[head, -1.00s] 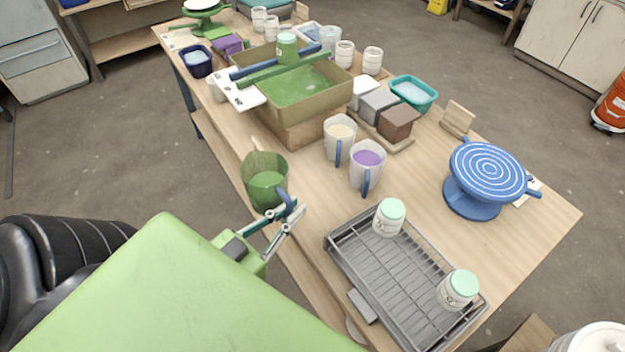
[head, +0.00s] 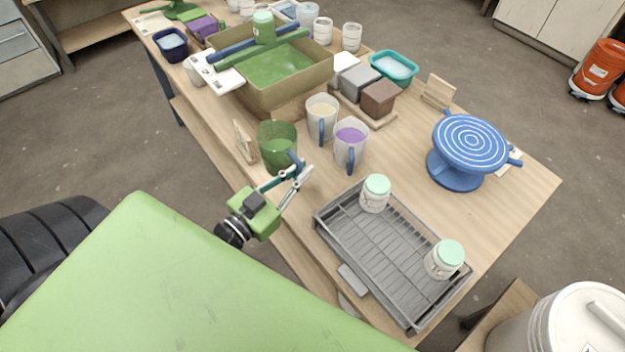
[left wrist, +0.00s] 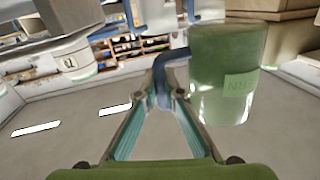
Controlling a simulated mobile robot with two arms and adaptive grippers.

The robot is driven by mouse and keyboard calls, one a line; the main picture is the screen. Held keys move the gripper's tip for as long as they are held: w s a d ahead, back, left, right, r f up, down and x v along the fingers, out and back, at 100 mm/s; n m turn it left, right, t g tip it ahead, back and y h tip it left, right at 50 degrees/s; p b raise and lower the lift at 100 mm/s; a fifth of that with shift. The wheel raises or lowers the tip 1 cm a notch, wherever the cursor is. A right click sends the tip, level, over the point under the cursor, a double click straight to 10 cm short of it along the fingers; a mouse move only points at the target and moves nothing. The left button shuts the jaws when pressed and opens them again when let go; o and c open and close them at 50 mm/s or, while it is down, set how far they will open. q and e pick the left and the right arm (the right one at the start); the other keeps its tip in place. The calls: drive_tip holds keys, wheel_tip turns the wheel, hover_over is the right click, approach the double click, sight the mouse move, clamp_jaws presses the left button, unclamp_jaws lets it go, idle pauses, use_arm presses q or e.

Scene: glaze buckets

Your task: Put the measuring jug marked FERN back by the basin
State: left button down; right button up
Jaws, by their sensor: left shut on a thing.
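The measuring jug (head: 277,147) is translucent green with a blue handle. It is over the near long edge of the table, beside the near corner of the basin (head: 290,96), an olive tub with green inside. My left gripper (head: 299,170) is shut on the jug's handle; the fingers also show in the left wrist view (left wrist: 163,100). I cannot tell whether the jug's base touches the table. My right gripper is not in view.
Two jugs, one cream (head: 322,115) and one purple (head: 350,143), stand right of the green jug. A small wooden stand (head: 244,142) is at its left. A wire rack (head: 390,255) with two lidded jars is nearer. A blue turntable (head: 468,150) stands right, with bare tabletop before it.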

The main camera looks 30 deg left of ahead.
use_arm(q)
drive_tip(key=w+f, duration=0.2)
drive_tip(key=w+d+f, duration=0.1)
drive_tip(key=f, duration=0.1)
drive_tip(key=shift+w+f, duration=0.4)
wheel_tip(320, 180, down, 3)
drive_tip(key=shift+w+f+b, duration=0.1)
drive_tip(key=shift+f+b, duration=0.05)
drive_tip(key=shift+b, duration=0.3)
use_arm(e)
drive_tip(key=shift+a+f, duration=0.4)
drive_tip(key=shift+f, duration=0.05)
use_arm(q)
drive_tip(key=shift+d, duration=0.1)
drive_tip(key=c, duration=2.6)
unclamp_jaws()
drive_tip(key=shift+f, duration=0.2)
drive_tip(key=o, duration=0.4)
drive_tip(key=shift+o, duration=0.2)
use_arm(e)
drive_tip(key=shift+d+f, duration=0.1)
use_arm(q)
drive_tip(key=shift+r, duration=0.15)
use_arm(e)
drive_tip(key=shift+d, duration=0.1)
